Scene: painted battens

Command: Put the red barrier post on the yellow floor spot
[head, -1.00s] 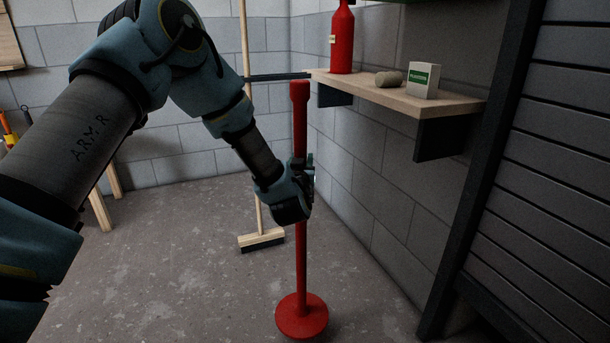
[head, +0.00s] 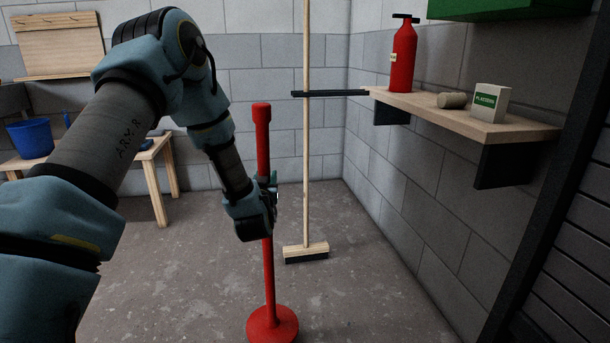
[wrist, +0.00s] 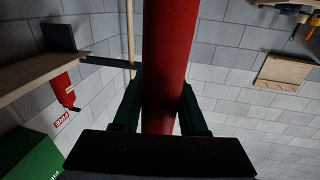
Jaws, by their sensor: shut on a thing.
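The red barrier post (head: 267,275) stands nearly upright in front of me, with a round red base and a thicker top. My gripper (head: 268,202) is shut on its shaft around mid-height. In the wrist view the red post (wrist: 168,60) runs between the two fingers of my gripper (wrist: 160,110). I cannot tell whether the base touches the floor. The yellow floor spot is not seen in either view.
A wall shelf (head: 470,120) at the right bears a fire extinguisher (head: 403,60), a roll and a plasters box (head: 488,103). A wooden table (head: 150,160) with a blue bucket (head: 30,138) is at left. Floor between is clear.

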